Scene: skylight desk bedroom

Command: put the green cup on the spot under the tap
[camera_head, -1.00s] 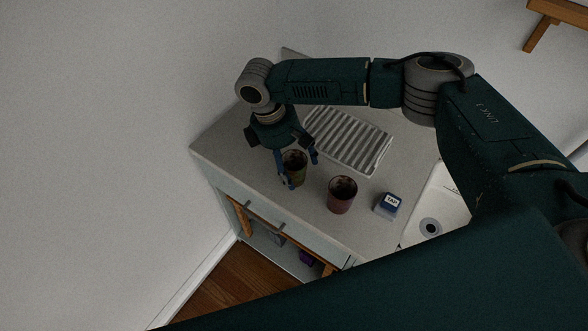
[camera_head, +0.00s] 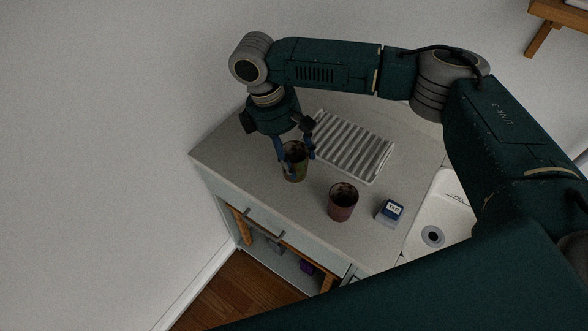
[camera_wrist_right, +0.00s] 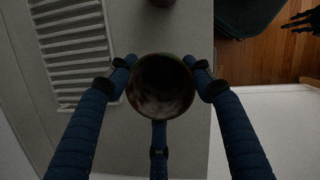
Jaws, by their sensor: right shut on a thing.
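The green cup (camera_head: 295,173), olive green with a dark inside, is upright between the blue fingers of my right gripper (camera_head: 296,158), over the left part of the counter. The right gripper is shut on it. In the right wrist view the cup's round mouth (camera_wrist_right: 162,88) sits between the fingers. I cannot tell for sure whether its base is clear of the counter. A small blue-and-white block labelled TAP (camera_head: 390,211) stands on the counter beside the sink. The tap itself and a marked spot under it do not show.
A reddish cup (camera_head: 342,203) stands between the green cup and the TAP block. A white ribbed drying rack (camera_head: 350,147) lies behind them. The white sink (camera_head: 445,215) with its drain is at the right, partly hidden by my arm. The counter's front-left edge (camera_head: 225,190) is near.

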